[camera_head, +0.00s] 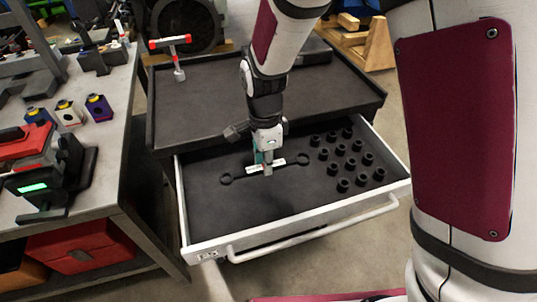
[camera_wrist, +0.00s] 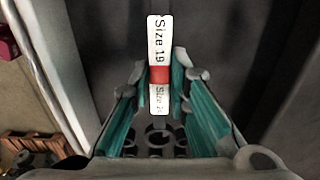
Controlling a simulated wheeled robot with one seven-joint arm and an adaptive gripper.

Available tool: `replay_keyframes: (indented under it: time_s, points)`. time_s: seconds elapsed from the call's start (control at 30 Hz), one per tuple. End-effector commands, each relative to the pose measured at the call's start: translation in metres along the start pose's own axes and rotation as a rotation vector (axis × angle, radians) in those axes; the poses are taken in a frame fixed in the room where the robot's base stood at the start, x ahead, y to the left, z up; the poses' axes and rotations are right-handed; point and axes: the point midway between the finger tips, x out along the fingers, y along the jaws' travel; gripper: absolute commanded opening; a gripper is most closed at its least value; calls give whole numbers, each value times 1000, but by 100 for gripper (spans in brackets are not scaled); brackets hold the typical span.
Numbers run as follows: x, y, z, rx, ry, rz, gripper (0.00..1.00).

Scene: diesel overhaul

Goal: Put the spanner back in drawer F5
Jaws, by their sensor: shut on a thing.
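The spanner (camera_head: 278,161) has a white label with a red band in the middle. In the wrist view the label (camera_wrist: 158,50) reads "Size 19". My gripper (camera_head: 267,172) is shut on the spanner near the red band, with a teal finger on each side in the wrist view (camera_wrist: 160,82). The open drawer (camera_head: 225,215) has a dark floor, and my gripper is over its middle. A dark spanner-like outline with round ends (camera_head: 303,160) shows along the label's line. I cannot tell whether the spanner touches the drawer floor.
Several dark sockets (camera_head: 343,162) stand upright in the drawer's right part. The white drawer front has a long bar handle (camera_head: 312,231). The dark cabinet top (camera_head: 195,108) behind bears a red and grey T-shaped tool (camera_head: 170,42). A workbench (camera_head: 90,165) stands close at the left.

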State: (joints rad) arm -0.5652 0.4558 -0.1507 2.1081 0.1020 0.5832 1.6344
Motion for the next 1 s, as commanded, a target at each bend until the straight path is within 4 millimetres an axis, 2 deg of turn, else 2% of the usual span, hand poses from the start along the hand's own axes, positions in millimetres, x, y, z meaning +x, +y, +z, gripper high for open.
replay_keyframes:
  time_s: [0.03, 0.2, 0.4, 0.6, 1.0]
  points:
    - [10, -3, -1, -1, 0, 1, 0]
    - [33, -2, 0, -2, 0, 2, 0]
    - [49, 0, 0, 0, 1, 2, 0]
    - [56, 0, 0, 0, 0, 0, 0]
    - [56, 0, 0, 1, 0, 0, 0]
